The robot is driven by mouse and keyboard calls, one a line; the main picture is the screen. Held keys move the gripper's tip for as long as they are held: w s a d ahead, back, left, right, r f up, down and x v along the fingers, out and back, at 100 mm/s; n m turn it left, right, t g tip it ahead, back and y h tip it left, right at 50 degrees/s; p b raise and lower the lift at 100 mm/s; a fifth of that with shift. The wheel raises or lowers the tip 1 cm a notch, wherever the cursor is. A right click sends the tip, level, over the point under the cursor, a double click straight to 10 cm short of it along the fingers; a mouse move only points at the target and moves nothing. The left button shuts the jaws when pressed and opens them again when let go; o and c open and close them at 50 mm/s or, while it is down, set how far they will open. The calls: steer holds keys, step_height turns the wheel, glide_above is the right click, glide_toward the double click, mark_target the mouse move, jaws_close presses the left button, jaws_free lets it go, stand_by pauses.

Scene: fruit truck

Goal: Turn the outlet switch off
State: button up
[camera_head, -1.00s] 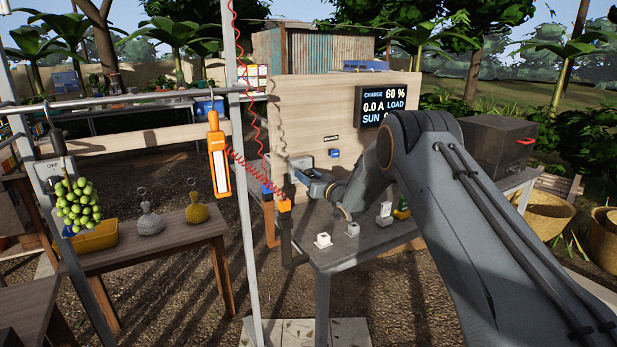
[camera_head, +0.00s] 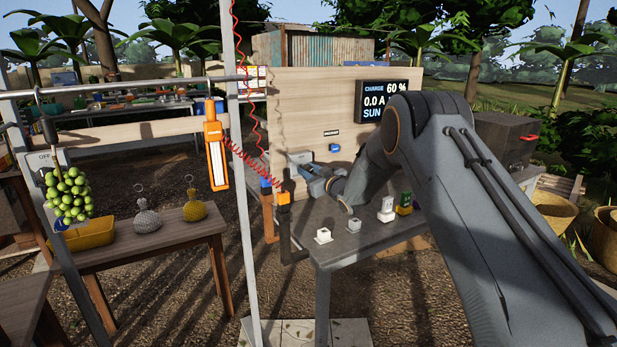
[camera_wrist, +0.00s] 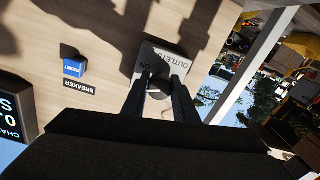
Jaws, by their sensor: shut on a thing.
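The outlet switch (camera_wrist: 177,57) is a light grey plate on the wooden board, marked OUTLETS and ON, seen upside down in the wrist view. My gripper (camera_wrist: 159,84) has its two dark fingers on the plate, shut on the dark switch knob (camera_wrist: 158,94), which is partly hidden between them. In the head view my gripper (camera_head: 304,166) reaches the left part of the board. There the fingers and wrist largely hide the switch.
A blue breaker button (camera_wrist: 74,67) sits beside the switch on the board (camera_head: 300,95). A charge display (camera_head: 375,88) is higher up. Small white blocks (camera_head: 323,236) stand on the grey table (camera_head: 375,240) below. Orange and blue plugs with a red coiled cord hang at the left.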

steer(key=n+b, duration=0.6)
steer(key=n, duration=0.1)
steer(key=shift+f, duration=0.15)
steer(key=n+b, duration=0.3)
steer(key=shift+n+b, duration=1.6)
steer(key=shift+n, duration=0.1)
steer(key=o, duration=1.1)
steer(key=shift+c, duration=0.2)
